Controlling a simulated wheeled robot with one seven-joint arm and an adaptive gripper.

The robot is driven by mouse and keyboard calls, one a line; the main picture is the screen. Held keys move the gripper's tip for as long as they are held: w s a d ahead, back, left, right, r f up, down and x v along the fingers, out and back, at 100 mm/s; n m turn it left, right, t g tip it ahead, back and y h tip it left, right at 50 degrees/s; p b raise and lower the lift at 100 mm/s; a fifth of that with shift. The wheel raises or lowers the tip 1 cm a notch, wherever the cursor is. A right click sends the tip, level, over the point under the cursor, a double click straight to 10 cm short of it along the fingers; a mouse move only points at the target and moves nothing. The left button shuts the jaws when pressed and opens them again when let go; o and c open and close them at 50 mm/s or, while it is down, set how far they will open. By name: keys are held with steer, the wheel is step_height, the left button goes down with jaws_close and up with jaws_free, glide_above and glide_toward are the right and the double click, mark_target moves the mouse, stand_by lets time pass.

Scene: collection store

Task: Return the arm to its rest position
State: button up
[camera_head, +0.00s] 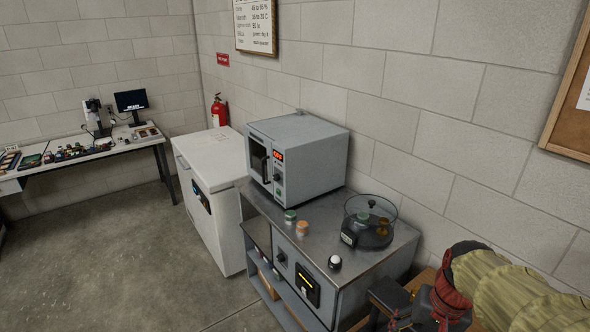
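My arm (500,290) shows in the lower right corner, with a khaki cover and red and black joint parts. Its dark end, where my gripper (402,312) seems to be, lies at the bottom edge and is partly cut off. The fingertips cannot be made out, and nothing held can be seen. The arm end is to the right of the grey metal bench and in front of its right end in the picture.
The grey bench (330,235) carries an oven (297,160), a clear round container (370,222), small jars (302,228) and a white-topped button (335,262). A white chest (212,165), fire extinguisher (219,110) and far table (90,155) stand beyond. Floor at left is clear.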

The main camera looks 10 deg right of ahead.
steer(key=s+a+r+n+t, duration=0.1)
steer(key=a+r+n+t, duration=0.3)
steer(key=a, duration=1.1)
step_height(320, 180, up, 4)
steer(key=n+b, duration=0.1)
steer(key=n, duration=0.2)
steer(key=shift+s, duration=0.4)
steer(key=shift+c, duration=0.2)
